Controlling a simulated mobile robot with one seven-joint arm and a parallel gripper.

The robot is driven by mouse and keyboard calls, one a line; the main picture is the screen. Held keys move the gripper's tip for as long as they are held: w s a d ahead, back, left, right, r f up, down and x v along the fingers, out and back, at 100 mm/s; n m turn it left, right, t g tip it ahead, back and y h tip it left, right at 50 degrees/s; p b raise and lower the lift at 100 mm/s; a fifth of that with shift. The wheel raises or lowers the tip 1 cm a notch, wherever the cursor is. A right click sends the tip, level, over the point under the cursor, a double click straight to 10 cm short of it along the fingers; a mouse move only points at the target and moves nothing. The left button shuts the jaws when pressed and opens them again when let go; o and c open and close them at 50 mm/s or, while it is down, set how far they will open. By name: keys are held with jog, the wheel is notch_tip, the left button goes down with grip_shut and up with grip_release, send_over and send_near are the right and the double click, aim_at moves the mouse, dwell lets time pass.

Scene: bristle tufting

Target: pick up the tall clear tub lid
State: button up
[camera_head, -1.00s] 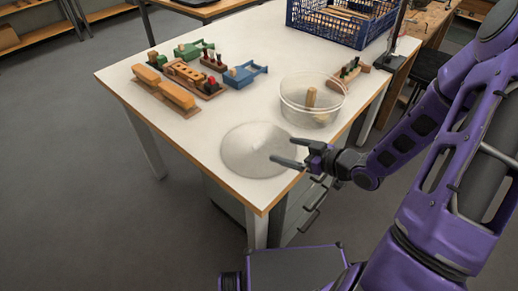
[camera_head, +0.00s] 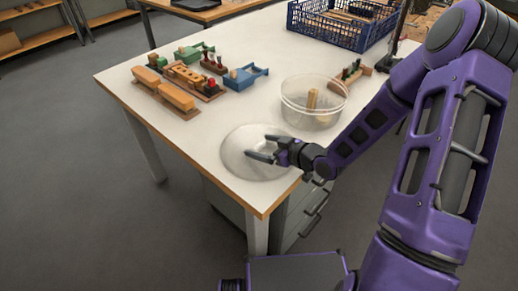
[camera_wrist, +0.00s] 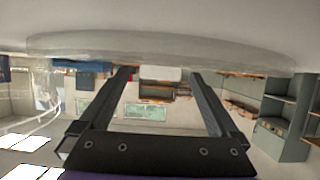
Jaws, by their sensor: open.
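The clear lid (camera_head: 237,161) is a wide, round, translucent disc lying near the front corner of the white table. My gripper (camera_head: 262,148) is open, with its two fingers over the lid's right part in the head view. In the wrist view the fingers (camera_wrist: 158,76) are spread apart with nothing clearly between them. The lid also shows in the wrist view as a pale translucent band (camera_wrist: 150,42) across the top, beyond the fingertips. I cannot tell whether the fingers touch it. The tall clear tub (camera_head: 300,112) stands behind and to the right, with a wooden piece inside.
The white table (camera_head: 190,140) ends in a wooden edge close to the lid. Wooden blocks and brushes (camera_head: 177,96) and blue and green clamps (camera_head: 245,75) stand at the back left. A blue crate (camera_head: 335,30) is at the far back.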

jog(key=c, duration=1.4)
jog(key=shift+r, duration=0.1)
jog(key=shift+c, duration=0.2)
